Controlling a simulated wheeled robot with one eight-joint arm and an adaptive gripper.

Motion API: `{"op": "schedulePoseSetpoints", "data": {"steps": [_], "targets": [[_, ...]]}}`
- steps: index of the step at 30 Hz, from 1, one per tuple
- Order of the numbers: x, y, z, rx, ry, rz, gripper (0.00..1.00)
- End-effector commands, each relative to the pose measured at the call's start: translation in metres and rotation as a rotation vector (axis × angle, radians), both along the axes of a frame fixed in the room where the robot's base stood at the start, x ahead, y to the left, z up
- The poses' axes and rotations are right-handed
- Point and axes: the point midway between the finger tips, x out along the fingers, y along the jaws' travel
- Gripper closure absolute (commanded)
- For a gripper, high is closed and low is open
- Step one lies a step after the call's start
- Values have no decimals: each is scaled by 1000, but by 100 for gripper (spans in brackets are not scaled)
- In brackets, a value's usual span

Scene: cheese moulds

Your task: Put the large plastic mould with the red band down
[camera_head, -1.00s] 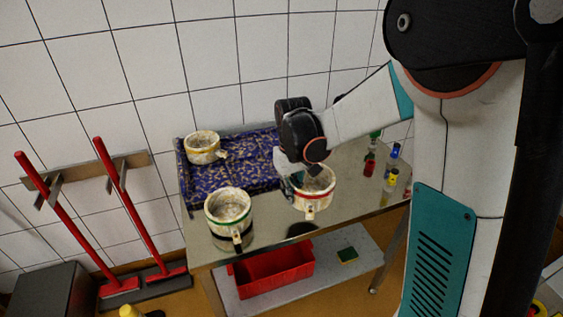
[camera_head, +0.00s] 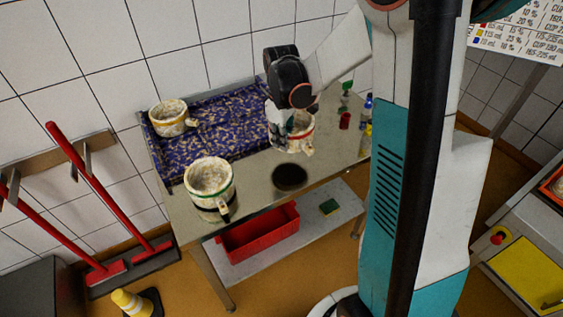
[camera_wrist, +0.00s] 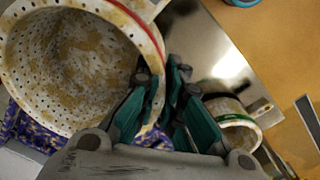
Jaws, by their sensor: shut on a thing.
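The large cream mould with the red band (camera_head: 302,133) is at the right end of the patterned blue mat. My gripper (camera_head: 279,130) is shut on its left wall. In the wrist view the perforated mould (camera_wrist: 70,62) fills the left side, opening towards the camera, and the teal fingers (camera_wrist: 163,85) are at its rim. Its base is hidden, so I cannot tell whether it touches anything below. A mould with a green band (camera_head: 210,182) stands on the metal table (camera_head: 258,192) at the front left.
The blue mat (camera_head: 215,135) lines a raised-edge area at the table's back. A dark round patch (camera_head: 289,177) is on the bare front. A red cup (camera_head: 345,121) and small bottles (camera_head: 366,108) stand at right. A red bin (camera_head: 260,232) is on the lower shelf.

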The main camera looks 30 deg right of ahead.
Motion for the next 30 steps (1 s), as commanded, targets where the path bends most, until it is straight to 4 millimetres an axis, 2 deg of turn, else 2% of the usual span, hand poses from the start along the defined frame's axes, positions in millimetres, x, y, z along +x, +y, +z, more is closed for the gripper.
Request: {"op": "schedulePoseSetpoints", "data": {"steps": [1, 3, 13, 20, 30], "targets": [[0, 0, -15, 0, 0, 0, 100], [1, 0, -27, 0, 0, 0, 100], [0, 0, -51, 0, 0, -1, 100], [0, 0, -84, 0, 0, -1, 100], [0, 0, -87, 0, 0, -1, 100]]}}
